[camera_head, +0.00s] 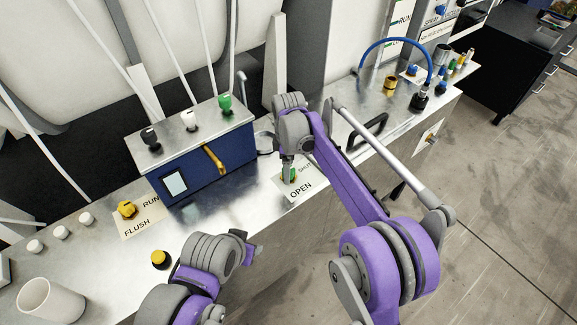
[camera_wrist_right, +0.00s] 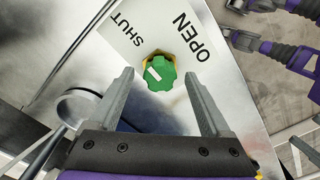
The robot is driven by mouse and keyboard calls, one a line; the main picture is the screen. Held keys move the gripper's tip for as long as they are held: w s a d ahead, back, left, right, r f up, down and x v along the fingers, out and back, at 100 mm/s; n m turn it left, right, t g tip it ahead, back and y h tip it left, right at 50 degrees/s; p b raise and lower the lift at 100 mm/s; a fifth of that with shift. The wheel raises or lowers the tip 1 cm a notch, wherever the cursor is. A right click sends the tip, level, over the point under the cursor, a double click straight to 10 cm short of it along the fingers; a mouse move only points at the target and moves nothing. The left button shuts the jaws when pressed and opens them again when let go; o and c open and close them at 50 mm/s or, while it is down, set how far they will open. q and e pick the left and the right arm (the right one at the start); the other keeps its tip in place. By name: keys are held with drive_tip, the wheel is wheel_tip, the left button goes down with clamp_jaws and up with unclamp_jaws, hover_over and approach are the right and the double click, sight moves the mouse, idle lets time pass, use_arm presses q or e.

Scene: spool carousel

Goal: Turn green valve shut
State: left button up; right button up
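The green valve (camera_wrist_right: 160,73) is a ribbed knob with a white mark on its left part, on a yellow base. It sits on a white plate (camera_wrist_right: 150,22) printed SHUT and OPEN. My right gripper (camera_wrist_right: 158,80) is open, its two fingers reaching toward the valve, one on each side, with gaps and nothing held. In the head view the right gripper (camera_head: 288,172) hangs over the valve (camera_head: 293,174) and hides most of it. My left gripper (camera_head: 254,248) is low at the front edge of the bench, away from the valve; its fingers are unclear.
A blue box (camera_head: 205,163) with black, white and green knobs stands left of the valve. A yellow knob (camera_head: 127,209) sits by a FLUSH/RUN plate. A white cup (camera_head: 50,301) is at the front left. A blue hose (camera_head: 392,41) arches at the back right.

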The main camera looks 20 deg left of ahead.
wheel_tip(320, 180, up, 11)
drive_tip(key=shift+p, duration=0.4)
drive_tip(key=shift+f, duration=0.1)
idle(0.3)
drive_tip(key=s+d+r+m+t, duration=0.1)
drive_tip(key=s+d+m, duration=0.4)
drive_tip(key=d, duration=0.6)
drive_tip(key=s+d+r+m+t, duration=0.15)
drive_tip(key=s+d+m, duration=0.35)
drive_tip(key=d, duration=0.5)
drive_tip(key=s+d+f+m+t, duration=0.1)
drive_tip(key=s+d+f+m, duration=0.3)
drive_tip(key=s, duration=0.4)
drive_tip(key=s+d+f+m+t, duration=0.2)
drive_tip(key=s+d+f+m, duration=0.3)
drive_tip(key=s+d+f, duration=0.1)
drive_tip(key=shift+s+d+f+m, duration=0.25)
drive_tip(key=shift+s+d, duration=0.5)
drive_tip(key=shift+s, duration=0.5)
